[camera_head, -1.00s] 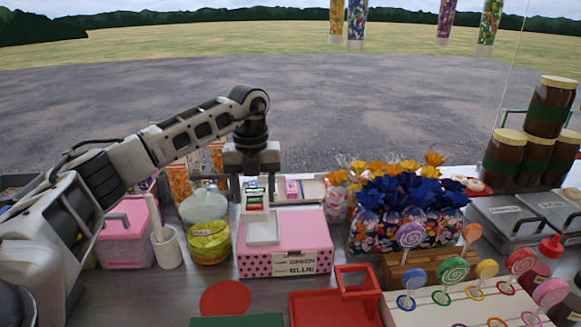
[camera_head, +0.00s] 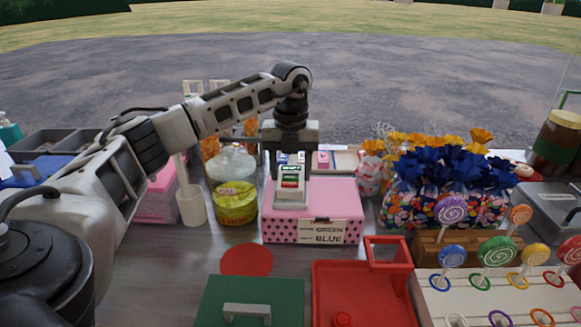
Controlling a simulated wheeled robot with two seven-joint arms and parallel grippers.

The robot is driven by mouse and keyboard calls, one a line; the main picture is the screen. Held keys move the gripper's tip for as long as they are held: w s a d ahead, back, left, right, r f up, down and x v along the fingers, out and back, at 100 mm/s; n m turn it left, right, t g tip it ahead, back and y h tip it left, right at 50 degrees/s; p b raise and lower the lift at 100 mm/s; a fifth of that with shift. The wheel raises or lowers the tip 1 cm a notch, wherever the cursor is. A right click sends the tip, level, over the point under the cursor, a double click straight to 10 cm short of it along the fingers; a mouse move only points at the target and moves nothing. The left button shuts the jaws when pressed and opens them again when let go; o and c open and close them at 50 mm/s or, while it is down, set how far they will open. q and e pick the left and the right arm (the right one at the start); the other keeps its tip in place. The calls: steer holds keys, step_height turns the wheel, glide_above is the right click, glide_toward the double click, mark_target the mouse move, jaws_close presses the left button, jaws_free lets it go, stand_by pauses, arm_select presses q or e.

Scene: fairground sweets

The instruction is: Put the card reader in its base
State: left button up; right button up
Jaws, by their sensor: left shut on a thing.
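The card reader (camera_head: 291,177) is a small white device with a green-and-red screen. My left gripper (camera_head: 290,165) is shut on it from above, with a finger at each side. Its white base (camera_head: 291,203) sits on the pink polka-dot box (camera_head: 335,207). The reader is upright and overlaps the back of the base in the head view. I cannot tell whether it touches the base or is seated in it. My right gripper is out of view.
A yellow-green tin (camera_head: 235,208) and a white cup (camera_head: 191,207) stand left of the box. Blue-topped sweet bags (camera_head: 437,185) stand to its right. A red tray (camera_head: 362,290), a green lidded box (camera_head: 248,302) and a lollipop stand (camera_head: 440,290) lie in front.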

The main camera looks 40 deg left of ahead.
arm_select(q)
steer(key=shift+f, duration=0.1)
stand_by(0.5)
steer(key=shift+f, duration=0.5)
stand_by(0.4)
steer(key=o, duration=1.5)
steer(key=shift+c, duration=0.2)
steer(key=shift+r, duration=0.1)
step_height(320, 180, up, 6)
steer(key=p, duration=0.6)
steer(key=shift+r, duration=0.2)
steer(key=shift+w+r, duration=0.1)
steer(key=shift+r, duration=1.15)
